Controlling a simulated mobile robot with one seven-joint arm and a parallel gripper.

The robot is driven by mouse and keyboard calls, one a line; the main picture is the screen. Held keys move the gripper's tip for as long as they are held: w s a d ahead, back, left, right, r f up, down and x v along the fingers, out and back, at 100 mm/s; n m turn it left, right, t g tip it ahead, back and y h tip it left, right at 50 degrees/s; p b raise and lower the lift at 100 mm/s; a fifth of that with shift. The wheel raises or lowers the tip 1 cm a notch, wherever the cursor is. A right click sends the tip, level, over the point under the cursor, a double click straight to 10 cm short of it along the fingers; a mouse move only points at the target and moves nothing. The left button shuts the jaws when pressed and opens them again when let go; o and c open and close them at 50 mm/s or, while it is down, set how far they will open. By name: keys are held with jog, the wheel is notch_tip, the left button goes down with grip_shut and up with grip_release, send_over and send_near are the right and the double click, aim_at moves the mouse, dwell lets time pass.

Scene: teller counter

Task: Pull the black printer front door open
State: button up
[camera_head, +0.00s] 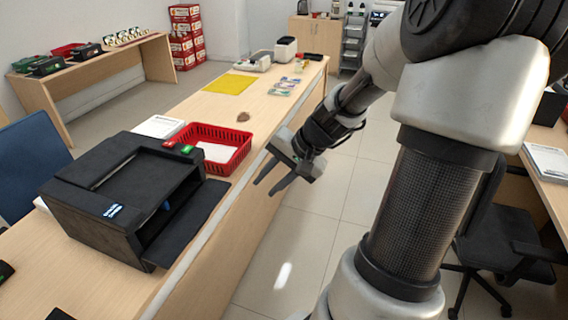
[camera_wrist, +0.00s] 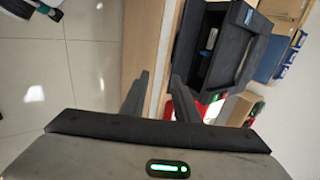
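The black printer (camera_head: 105,205) stands on the wooden counter at the left of the head view. Its front door (camera_head: 187,226) is a flat black panel folded down and outward, roughly level, reaching toward the counter's edge. The front opening above it shows as a dark cavity. The printer also shows sideways in the wrist view (camera_wrist: 243,50). My gripper (camera_head: 266,188) is open and empty, right of the printer and apart from the door, beyond the counter's edge. Its two fingers (camera_wrist: 159,76) stand apart in the wrist view.
A red basket (camera_head: 222,150) with white paper stands just behind the printer. A yellow sheet (camera_head: 229,84) lies farther along the counter (camera_head: 262,112). A blue chair (camera_head: 32,160) is at the left. Open tiled floor (camera_head: 300,235) lies right of the counter; a black office chair (camera_head: 490,235) stands far right.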

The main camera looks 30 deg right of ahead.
aim_at(193, 221)
jog(key=v, duration=0.7)
jog(key=shift+r+p, duration=0.2)
jog(key=shift+p, duration=0.15)
jog(key=shift+s+d, duration=0.1)
